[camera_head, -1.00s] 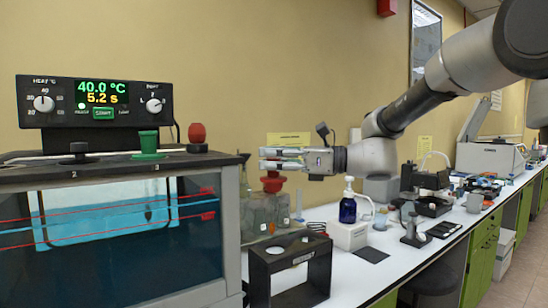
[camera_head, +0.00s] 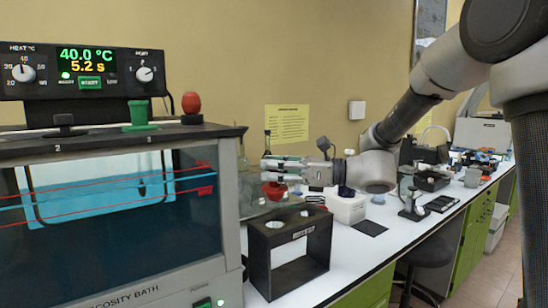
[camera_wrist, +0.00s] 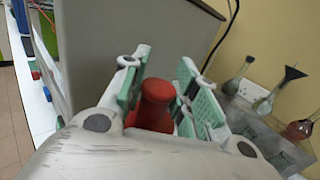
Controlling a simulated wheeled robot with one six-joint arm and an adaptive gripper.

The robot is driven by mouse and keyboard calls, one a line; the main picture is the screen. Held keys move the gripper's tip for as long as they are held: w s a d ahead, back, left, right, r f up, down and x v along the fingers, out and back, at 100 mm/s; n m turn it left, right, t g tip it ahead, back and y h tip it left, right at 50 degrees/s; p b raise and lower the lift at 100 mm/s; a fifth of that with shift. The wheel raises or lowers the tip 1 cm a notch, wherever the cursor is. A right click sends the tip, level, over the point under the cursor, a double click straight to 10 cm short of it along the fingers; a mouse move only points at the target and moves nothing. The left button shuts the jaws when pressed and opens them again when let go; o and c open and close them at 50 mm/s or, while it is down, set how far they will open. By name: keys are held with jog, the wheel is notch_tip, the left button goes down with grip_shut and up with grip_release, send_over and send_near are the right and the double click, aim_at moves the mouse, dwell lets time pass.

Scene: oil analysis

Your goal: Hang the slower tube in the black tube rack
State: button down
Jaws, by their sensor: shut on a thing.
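My gripper (camera_head: 283,166) points left in the head view and is shut on a red stopper (camera_wrist: 155,103), which stands between the green-padded fingers in the wrist view. The glass of a tube below the stopper cannot be made out against the glassware behind. The black tube rack (camera_head: 262,270) stands on the white bench, with round holes in its top and a small label on its front. My gripper is above and behind the rack in the picture, apart from it. Which tube is the slower one cannot be read from these frames.
Glass flasks (camera_wrist: 265,103) stand behind the rack. A white box (camera_head: 347,208) stands right of it.

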aim_at(275, 203)
jog(key=shift+f, duration=4.05)
jog(key=shift+f, duration=0.35)
jog(key=c, duration=1)
grip_release()
jog(key=shift+c, duration=0.2)
jog(key=v, duration=1.2)
jog(key=shift+s, duration=0.1)
